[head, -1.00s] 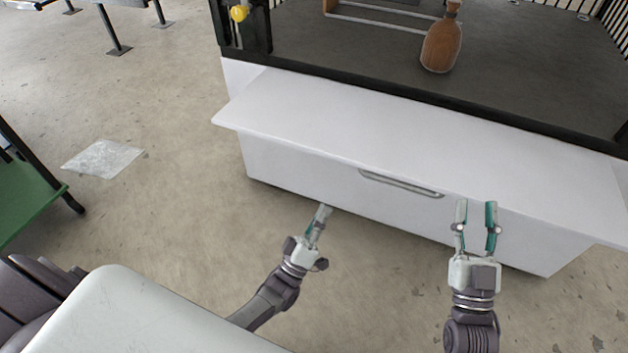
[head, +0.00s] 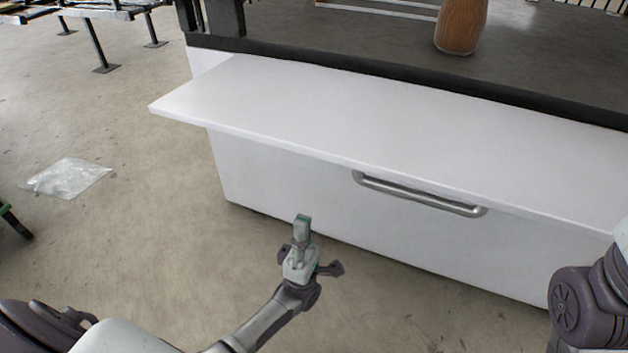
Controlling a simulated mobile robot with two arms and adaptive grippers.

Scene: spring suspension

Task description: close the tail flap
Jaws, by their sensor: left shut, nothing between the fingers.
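The tail flap (head: 380,115) is a wide white panel at the rear of a dark cargo bed. It lies folded down, roughly level, and sticks out toward me. My left gripper (head: 302,222) is shut and empty, below and left of the handle, apart from the flap in the picture. My right arm (head: 585,305) shows at the right edge, near the flap's right part; its gripper fingers are out of view.
The dark cargo bed (head: 370,35) lies behind the flap, with a brown bottle (head: 461,27) on it. A clear plastic sheet (head: 68,178) lies on the concrete floor at left. Metal benches (head: 100,45) stand at the far left.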

